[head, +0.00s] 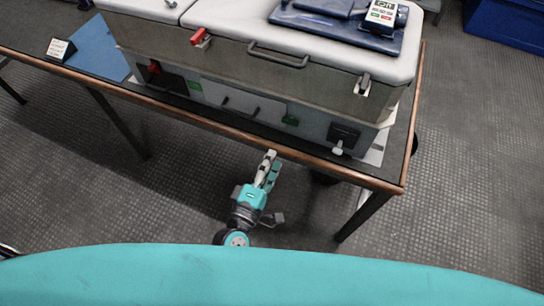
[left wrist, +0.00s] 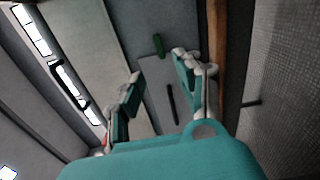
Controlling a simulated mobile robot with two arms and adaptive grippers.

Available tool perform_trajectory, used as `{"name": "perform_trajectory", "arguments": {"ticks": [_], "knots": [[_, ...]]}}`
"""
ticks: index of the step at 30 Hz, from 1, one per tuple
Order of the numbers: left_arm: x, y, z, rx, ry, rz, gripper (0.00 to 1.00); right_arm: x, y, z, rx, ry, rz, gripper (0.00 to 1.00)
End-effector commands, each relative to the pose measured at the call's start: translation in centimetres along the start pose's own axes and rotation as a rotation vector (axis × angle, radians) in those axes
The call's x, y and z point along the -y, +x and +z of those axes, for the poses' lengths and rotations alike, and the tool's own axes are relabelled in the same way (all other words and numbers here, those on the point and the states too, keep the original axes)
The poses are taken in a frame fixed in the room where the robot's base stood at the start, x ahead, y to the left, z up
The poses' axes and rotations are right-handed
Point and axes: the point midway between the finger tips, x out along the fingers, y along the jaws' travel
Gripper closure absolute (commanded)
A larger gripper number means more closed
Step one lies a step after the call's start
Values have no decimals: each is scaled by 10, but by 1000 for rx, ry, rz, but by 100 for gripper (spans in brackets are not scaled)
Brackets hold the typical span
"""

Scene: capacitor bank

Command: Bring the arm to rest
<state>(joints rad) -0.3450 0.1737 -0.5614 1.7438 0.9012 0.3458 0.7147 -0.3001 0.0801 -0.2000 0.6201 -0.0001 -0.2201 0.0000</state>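My left gripper (head: 267,168) is in front of the table's front edge, low in the middle of the head view, pointing toward the cabinet. In the left wrist view its two fingers (left wrist: 160,68) stand apart with nothing between them, so it is open and empty. Beyond the fingers, the left wrist view shows the cabinet front with a dark handle (left wrist: 171,104) and a green label (left wrist: 158,45). My right gripper is not in view.
A table (head: 225,128) with a wooden edge carries the grey cabinet (head: 235,60) with red and white latches. A blue case (head: 330,24) with a meter (head: 382,12) lies on its lid. A small sign (head: 60,49) stands at left. Floor (head: 460,170) is clear at right.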

Motion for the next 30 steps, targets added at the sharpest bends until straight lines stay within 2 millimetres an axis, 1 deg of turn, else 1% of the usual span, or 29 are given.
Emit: {"name": "perform_trajectory", "arguments": {"ticks": [12,14,16,17,20,21,23,24,26,27,29,30], "knots": [[1,0,0,0,2,-1,64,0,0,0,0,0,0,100],[7,0,-1,2,20,-13,64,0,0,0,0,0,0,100],[25,-2,-4,10,77,-49,64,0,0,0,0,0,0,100],[37,-3,-6,16,116,-74,64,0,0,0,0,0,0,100],[93,-14,-16,53,293,-195,64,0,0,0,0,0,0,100],[121,-23,-22,77,376,-256,64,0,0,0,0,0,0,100],[164,-39,-32,120,503,-354,64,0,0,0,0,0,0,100],[191,-52,-38,154,582,-420,64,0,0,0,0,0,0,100],[230,-75,-49,212,692,-518,64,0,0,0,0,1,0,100],[254,-92,-56,255,762,-583,64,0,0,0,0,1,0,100],[289,-122,-66,326,856,-681,64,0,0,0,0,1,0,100],[310,-143,-72,379,913,-745,64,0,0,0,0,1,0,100]]}}
